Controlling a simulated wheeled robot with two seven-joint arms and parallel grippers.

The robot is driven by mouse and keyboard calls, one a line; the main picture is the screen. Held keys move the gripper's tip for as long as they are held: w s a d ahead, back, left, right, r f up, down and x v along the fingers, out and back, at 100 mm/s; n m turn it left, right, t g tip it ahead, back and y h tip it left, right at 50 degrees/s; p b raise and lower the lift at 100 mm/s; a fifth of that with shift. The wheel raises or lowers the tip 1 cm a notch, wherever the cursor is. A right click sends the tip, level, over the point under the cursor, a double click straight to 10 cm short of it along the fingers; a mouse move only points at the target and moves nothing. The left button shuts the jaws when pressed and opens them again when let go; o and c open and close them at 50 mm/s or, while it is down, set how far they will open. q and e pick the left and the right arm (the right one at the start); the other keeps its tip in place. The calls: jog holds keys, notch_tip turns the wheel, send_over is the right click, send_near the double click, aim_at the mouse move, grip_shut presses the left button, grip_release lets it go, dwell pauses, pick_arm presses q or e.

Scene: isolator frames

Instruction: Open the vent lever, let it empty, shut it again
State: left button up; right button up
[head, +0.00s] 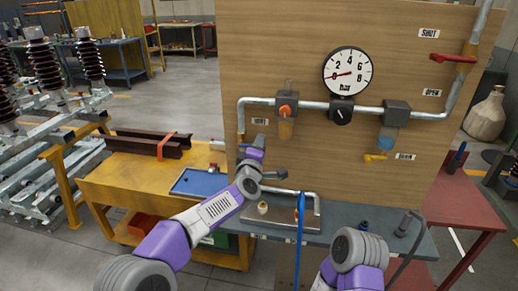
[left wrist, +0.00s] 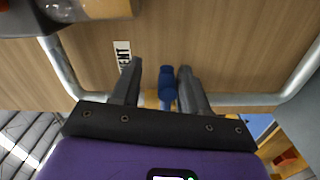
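The blue vent lever (left wrist: 167,88) stands between the two fingers of my left gripper (left wrist: 159,78) in the left wrist view. The fingers are apart, with a clear gap on the lever's left side; the right finger is close to it, and I cannot tell if it touches. The VENT label (left wrist: 122,57) is beside them on the board. In the head view my left gripper (head: 248,148) is at the pipe's lower left end and hides the lever. The pressure gauge (head: 348,71) has a red needle pointing left, near the low numbers. My right gripper is outside the view.
The wooden board (head: 300,35) carries a pipe with an orange-handled valve (head: 286,110), a black knob (head: 341,116), a yellow tap (head: 375,157) and a red SHUT/OPEN handle (head: 452,58). A yellow table (head: 125,180) is at left.

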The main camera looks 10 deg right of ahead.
pick_arm(q)
jog(key=shift+f, duration=0.2)
jog(key=shift+s+a, duration=0.2)
jog(key=shift+s, duration=0.2)
jog(key=v, duration=0.6)
jog(key=shift+s+r+b, duration=0.15)
jog(key=shift+s+b, duration=0.15)
jog(key=shift+b, duration=0.05)
jog(key=shift+a, duration=0.1)
